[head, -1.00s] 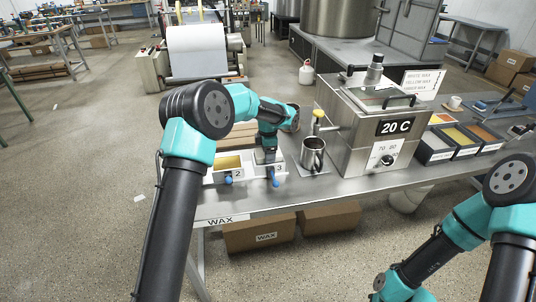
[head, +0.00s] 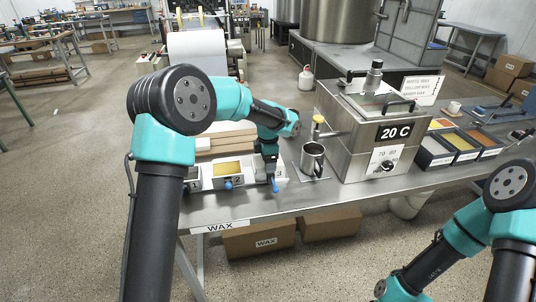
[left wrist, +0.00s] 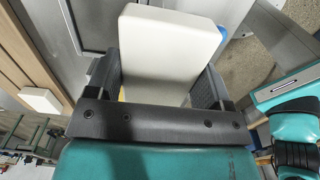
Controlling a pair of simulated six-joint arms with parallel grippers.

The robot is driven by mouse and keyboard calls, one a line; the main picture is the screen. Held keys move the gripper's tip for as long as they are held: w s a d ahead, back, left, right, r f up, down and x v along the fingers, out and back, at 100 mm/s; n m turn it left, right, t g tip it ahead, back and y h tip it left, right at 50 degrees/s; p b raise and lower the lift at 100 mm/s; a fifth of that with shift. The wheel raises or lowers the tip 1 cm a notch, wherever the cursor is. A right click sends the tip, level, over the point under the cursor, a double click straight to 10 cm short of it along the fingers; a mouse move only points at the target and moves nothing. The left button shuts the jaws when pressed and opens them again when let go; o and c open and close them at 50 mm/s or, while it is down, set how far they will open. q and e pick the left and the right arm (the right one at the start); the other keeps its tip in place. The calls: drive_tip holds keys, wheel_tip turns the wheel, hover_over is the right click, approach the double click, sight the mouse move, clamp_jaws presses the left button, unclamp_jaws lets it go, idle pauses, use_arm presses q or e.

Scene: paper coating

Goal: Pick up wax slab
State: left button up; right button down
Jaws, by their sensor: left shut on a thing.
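A white wax slab (left wrist: 165,42) fills the space between my left gripper's jaws in the left wrist view. My left gripper (left wrist: 157,85) is shut on it, with a dark finger on each side. In the head view the left gripper (head: 270,168) points down over compartment 3 of the wax holder (head: 205,183), and its wrist mostly hides that compartment. A yellow wax slab (head: 228,169) lies in compartment 2, with a blue knob at its front. My right arm shows at the lower right, but its gripper is out of frame.
A metal jug (head: 312,158) stands right of the holder, beneath the yellow-handled tap of the steel wax tank (head: 360,140). Black bins (head: 435,155) of coloured material stand further right. The bench front edge (head: 300,207) is clear. Cardboard boxes (head: 260,240) sit below.

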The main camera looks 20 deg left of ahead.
use_arm(q)
drive_tip(key=s+d, duration=0.2)
drive_tip(key=s, duration=0.7)
drive_tip(key=shift+d+r, duration=0.35)
drive_tip(key=shift+r, duration=0.1)
